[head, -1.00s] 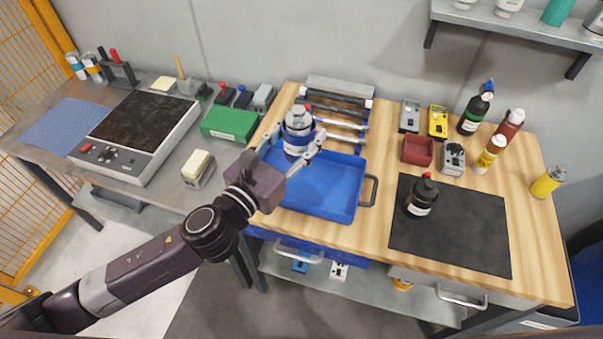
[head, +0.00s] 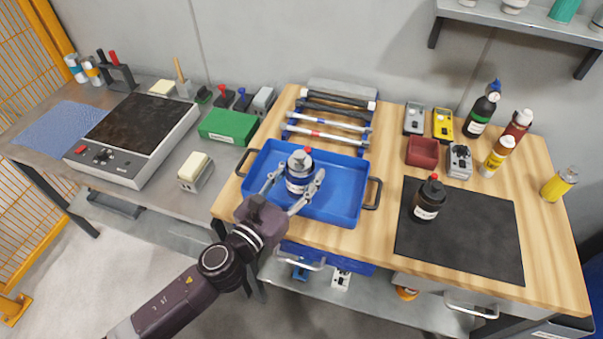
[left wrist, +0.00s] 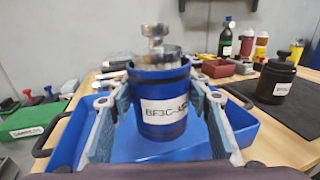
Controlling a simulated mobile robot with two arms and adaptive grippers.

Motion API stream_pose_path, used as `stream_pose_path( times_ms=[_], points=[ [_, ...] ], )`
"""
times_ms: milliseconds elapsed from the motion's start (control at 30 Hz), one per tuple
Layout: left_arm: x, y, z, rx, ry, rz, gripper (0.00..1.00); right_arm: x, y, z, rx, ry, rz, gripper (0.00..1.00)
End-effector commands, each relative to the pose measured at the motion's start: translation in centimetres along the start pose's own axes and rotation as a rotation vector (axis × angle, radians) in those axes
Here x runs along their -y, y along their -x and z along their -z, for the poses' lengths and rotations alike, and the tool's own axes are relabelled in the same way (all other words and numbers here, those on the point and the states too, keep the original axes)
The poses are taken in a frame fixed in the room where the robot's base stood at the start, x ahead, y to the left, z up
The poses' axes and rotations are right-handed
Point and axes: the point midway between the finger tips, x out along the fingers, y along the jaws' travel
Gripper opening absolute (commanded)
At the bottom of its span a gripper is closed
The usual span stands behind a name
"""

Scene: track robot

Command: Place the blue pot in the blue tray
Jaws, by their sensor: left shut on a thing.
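The blue pot (head: 298,184) has a dark blue body, a white label and a silver top with a knob. It also shows upright in the left wrist view (left wrist: 163,108). My left gripper (head: 294,181) is shut on it, one finger on each side. The blue tray (head: 337,190) is a shallow rectangle with dark handles on its left and right ends. The pot is over the tray's left-middle part, within its walls; I cannot tell whether its base touches the tray floor. My right gripper is out of view.
A rack of rods (head: 327,122) lies behind the tray. Several bottles stand at the back right.

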Motion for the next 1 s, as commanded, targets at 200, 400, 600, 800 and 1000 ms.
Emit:
stream_pose_path(
  times_ms=[200, 400, 600, 800, 1000],
  points=[
    [0.0, 0.0, 0.4, 0.002, 0.0, 0.0, 0.18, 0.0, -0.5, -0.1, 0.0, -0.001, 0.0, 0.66],
    [0.0, 0.0, 1.1, 0.001, 0.001, 0.001, 0.18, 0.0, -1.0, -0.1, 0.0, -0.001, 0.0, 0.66],
    [0.0, 0.0, 1.2, -0.001, 0.001, 0.0, 0.49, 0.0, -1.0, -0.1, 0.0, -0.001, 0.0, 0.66],
    [0.0, 0.0, 1.2, 0.0, 0.001, 0.0, 0.62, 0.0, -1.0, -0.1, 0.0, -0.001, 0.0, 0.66],
    [0.0, 0.0, 1.1, 0.0, 0.0, 0.0, 0.62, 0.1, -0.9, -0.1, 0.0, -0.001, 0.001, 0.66]
  ],
)
